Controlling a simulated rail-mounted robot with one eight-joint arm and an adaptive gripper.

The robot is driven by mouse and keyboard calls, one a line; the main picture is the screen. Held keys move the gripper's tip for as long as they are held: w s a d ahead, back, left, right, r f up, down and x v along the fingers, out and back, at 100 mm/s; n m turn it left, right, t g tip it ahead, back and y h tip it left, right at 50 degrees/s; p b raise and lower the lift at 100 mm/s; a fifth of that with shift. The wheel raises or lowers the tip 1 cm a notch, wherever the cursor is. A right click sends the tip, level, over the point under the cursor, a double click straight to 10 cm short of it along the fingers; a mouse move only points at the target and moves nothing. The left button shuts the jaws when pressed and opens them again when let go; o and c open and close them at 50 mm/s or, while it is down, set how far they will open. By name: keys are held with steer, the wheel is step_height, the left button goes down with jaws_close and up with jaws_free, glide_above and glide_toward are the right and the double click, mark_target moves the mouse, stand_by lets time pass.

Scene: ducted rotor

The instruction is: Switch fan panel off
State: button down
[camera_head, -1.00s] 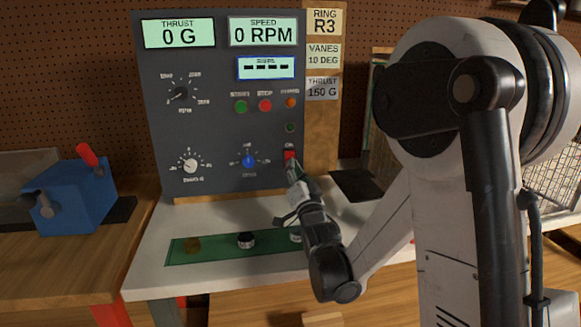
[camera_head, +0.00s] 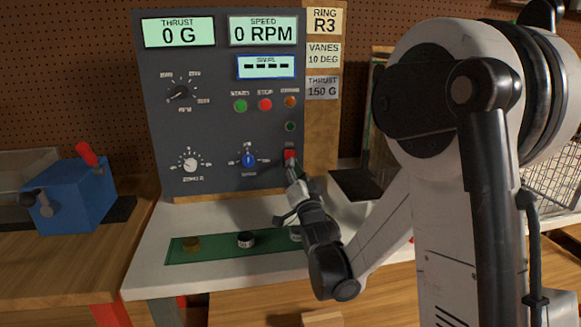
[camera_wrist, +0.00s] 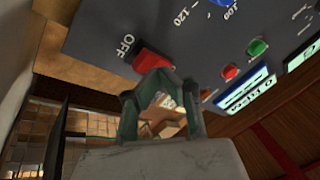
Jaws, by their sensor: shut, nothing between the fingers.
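The dark grey fan panel (camera_head: 215,130) stands upright on the bench. Its red power switch (camera_head: 290,155) is at the lower right of the face. In the wrist view the red switch (camera_wrist: 152,62) shows beside a white "OFF" label. My gripper (camera_head: 291,172) is shut and empty, with its tip right at the lower part of the switch. In the wrist view the green fingers of my gripper (camera_wrist: 158,80) overlap the switch's edge; I cannot tell whether they touch it. The thrust display (camera_head: 179,33) reads 0 G and the speed display (camera_head: 263,31) reads 0 RPM; both are lit.
A blue knob (camera_head: 248,160) sits just left of the switch. Green, red and orange buttons (camera_head: 265,104) are above. A green strip (camera_head: 218,249) with small round parts lies on the bench below.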

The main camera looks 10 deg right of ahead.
steer(key=shift+w+f, duration=0.3)
steer(key=shift+w, duration=0.25)
stand_by(0.9)
steer(key=shift+s, duration=0.1)
steer(key=shift+s+r, duration=0.35)
steer(key=shift+s, duration=0.35)
steer(key=shift+s+r, duration=0.1)
steer(key=shift+s+a+r+p, duration=0.15)
steer(key=shift+s+r, duration=0.15)
steer(key=shift+s, duration=0.4)
steer(key=shift+s+d+r+p, duration=0.1)
steer(key=shift+s+r, duration=0.25)
steer(key=shift+s, duration=0.4)
steer(key=shift+s+a+r+p, duration=0.15)
steer(key=shift+s+r, duration=0.15)
steer(key=shift+s, duration=0.4)
steer(key=shift+r, duration=0.1)
steer(key=s+f+n+g+p, duration=0.1)
steer(key=s+g, duration=0.4)
steer(key=s, duration=0.6)
steer(key=s+f+n+g+p, duration=0.2)
steer(key=s+n+g+p, duration=0.1)
steer(key=s, duration=0.8)
steer(key=s+f+n+g+p, duration=0.2)
steer(key=s+n+g, duration=0.1)
steer(key=s+g, duration=0.4)
steer(key=s, duration=0.3)
steer(key=shift+s+n, duration=0.3)
steer(key=shift+s, duration=0.1)
